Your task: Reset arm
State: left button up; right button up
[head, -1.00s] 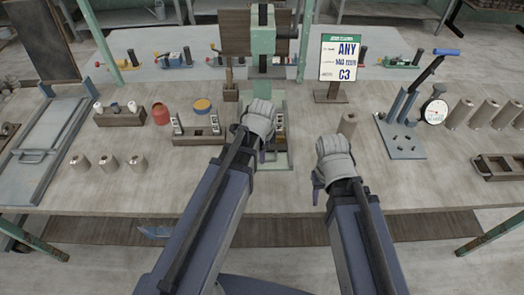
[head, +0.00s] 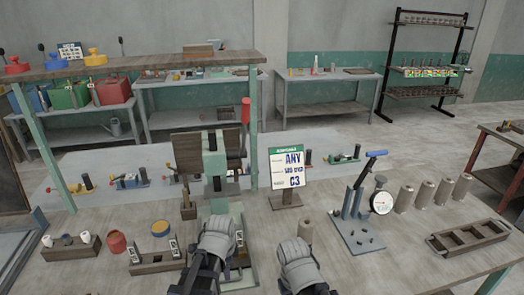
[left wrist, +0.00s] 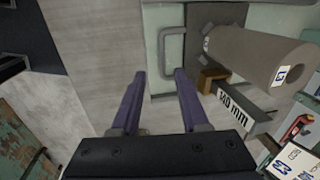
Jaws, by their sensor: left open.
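My left gripper (left wrist: 160,73) is open in the left wrist view, its two purple fingers apart with nothing between them. In the head view, my left wrist is at the bottom centre, in front of the green press (head: 214,172); its fingers are largely hidden there. My right gripper (head: 298,270) is to its right above the workbench; its jaws cannot be made out. In the left wrist view, a grey-brown cylinder (left wrist: 252,52) with a small label lies right of the fingers, near a bar marked in mm.
An order sign (head: 289,170) stands behind the grippers. A blue-handled lever tool (head: 357,215), a dial gauge (head: 381,202) and several clay cylinders (head: 425,193) are to the right. A wooden rack (head: 70,248) and a red pot (head: 116,243) are at left.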

pick_arm(q)
jog(key=s+d+n+g, duration=0.2)
jog(key=s+d+n, duration=0.7)
jog(key=s+n, duration=0.1)
jog(key=shift+s+d+y, duration=0.2)
jog(key=shift+s+y, duration=0.1)
jog(key=shift+f, duration=0.1)
dwell(1.8)
